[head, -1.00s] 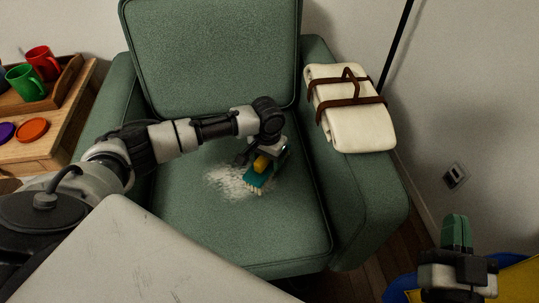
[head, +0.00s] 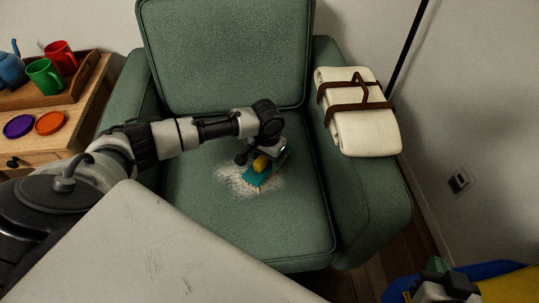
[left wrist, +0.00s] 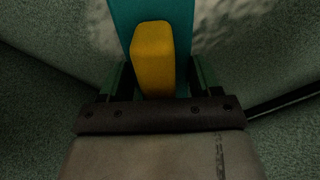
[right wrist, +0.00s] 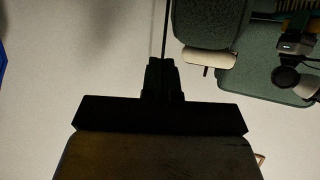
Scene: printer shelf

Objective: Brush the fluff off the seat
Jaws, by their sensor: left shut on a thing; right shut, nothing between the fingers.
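The green armchair's seat (head: 190,225) carries a patch of pale fluff (head: 230,176) near its middle, on both sides of the brush. The brush has a teal head (head: 256,181) and a yellow handle (head: 261,164). My left gripper (head: 263,158) is shut on the handle, with the bristles down in the fluff. The left wrist view shows the yellow handle (left wrist: 153,55) between my left fingers (left wrist: 153,80), with fluff (left wrist: 225,20) beside the teal head. My right gripper (head: 438,268) is shut and empty at the lower right, away from the chair; its closed fingers show in the right wrist view (right wrist: 161,75).
A cream folded blanket with brown straps (head: 365,125) lies on the chair's right armrest. A wooden side table (head: 50,145) at the left holds mugs and coasters. A thin dark pole (head: 408,45) stands behind the armrest. A blue and yellow object (head: 505,283) is at the lower right.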

